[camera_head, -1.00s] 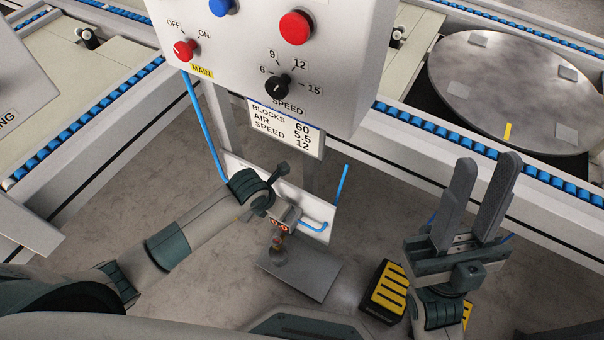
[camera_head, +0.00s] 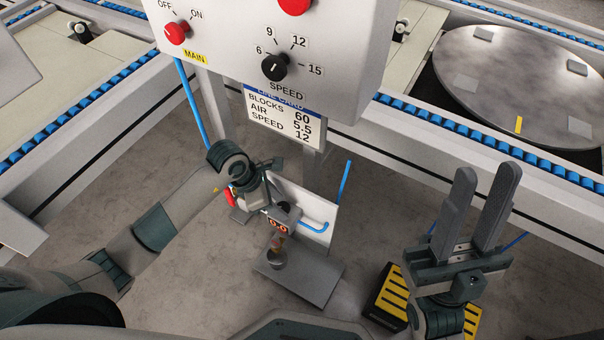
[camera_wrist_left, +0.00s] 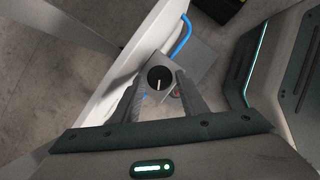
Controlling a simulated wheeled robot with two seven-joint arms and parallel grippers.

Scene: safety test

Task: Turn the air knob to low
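The air knob (camera_wrist_left: 160,79) is black and round with a white pointer line, on a small grey unit. In the head view the knob (camera_head: 284,210) is partly covered by my left gripper, above a small red-lit display (camera_head: 278,226) that seems to read 0.0. My left gripper (camera_head: 268,187) points down over the unit. In the left wrist view its fingers (camera_wrist_left: 158,82) are apart, one on each side of the knob in the picture; contact cannot be told. My right gripper (camera_head: 488,178) is open and empty, fingers pointing up, away from the unit.
A control panel (camera_head: 345,70) hangs above, with a red main knob (camera_head: 176,33) and a black speed knob (camera_head: 274,66). A line card (camera_head: 284,117) below it lists AIR 5.5. A blue hose (camera_head: 343,190) and white plate (camera_head: 300,205) adjoin the unit. A yellow-black block (camera_head: 390,300) stands right.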

